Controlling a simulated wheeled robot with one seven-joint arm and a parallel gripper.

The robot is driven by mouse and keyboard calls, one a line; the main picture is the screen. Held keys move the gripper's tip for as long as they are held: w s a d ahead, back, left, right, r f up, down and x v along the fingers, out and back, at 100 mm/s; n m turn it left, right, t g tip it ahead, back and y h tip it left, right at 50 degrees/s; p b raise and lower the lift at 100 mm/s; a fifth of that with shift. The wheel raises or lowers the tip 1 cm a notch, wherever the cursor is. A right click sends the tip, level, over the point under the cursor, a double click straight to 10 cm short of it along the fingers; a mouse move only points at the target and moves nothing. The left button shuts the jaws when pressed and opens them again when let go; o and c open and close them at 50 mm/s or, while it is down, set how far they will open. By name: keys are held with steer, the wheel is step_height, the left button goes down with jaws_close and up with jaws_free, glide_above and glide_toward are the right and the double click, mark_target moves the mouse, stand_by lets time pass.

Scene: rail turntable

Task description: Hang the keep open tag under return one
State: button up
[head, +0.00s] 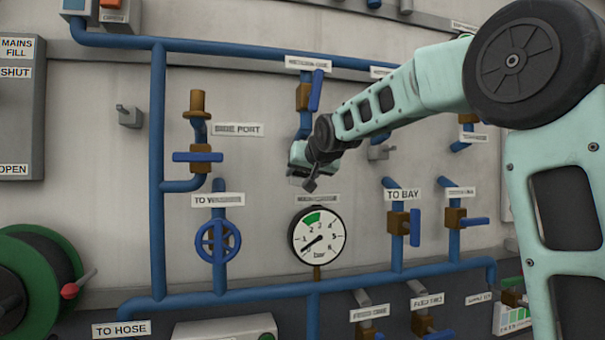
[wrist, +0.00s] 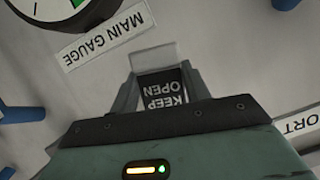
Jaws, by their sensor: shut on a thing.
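The keep open tag (wrist: 163,88) is a dark plate with white lettering, upside down in the wrist view. My gripper (wrist: 160,82) is shut on it, with a finger on either side; a pale plate-like piece shows just beyond the fingertips. In the head view my gripper (head: 303,178) is in front of the wall, above the main gauge (head: 317,235); the tag is too small to make out there. A blurred label that appears to read return one (head: 308,64) is above my gripper. Below this label is a brown valve (head: 303,97) with an upright blue handle (head: 317,91).
A grey peg-like fitting (head: 129,116) juts from the wall at left, and another (head: 378,153) is right of my gripper. Blue pipes and valves surround the gauge. A to bay valve (head: 399,224) is at right, a blue handwheel (head: 217,242) at left.

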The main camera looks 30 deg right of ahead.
steer(key=o, duration=1)
steer(key=b+v, duration=0.6)
steer(key=v, duration=1.1)
steer(key=shift+s+r+b, duration=0.1)
steer(key=shift+s+b, duration=0.05)
steer(key=shift+b, duration=0.15)
steer(key=shift+a, duration=0.1)
steer(key=s+a+f+n+g+y+b, duration=0.1)
steer(key=a+f+n+g+y, duration=0.15)
steer(key=a+f, duration=0.85)
steer(key=s+a+f+n+g+y, duration=0.3)
steer(key=a+f, duration=0.5)
steer(key=f, duration=0.8)
steer(key=s+a+f+n+g, duration=0.2)
steer(key=s+f, duration=0.5)
steer(key=s+a+f+n+g+h, duration=0.1)
steer(key=s+a+f+n+g, duration=0.1)
steer(key=s+f, duration=0.6)
steer(key=s+a+f+n+g+h+b, duration=0.1)
steer(key=s+a+f+n+g, duration=0.1)
steer(key=s+f, duration=0.5)
steer(key=shift+s+f+n+g, duration=0.2)
steer(key=shift+f+n+g, duration=0.45)
steer(key=shift+g, duration=0.3)
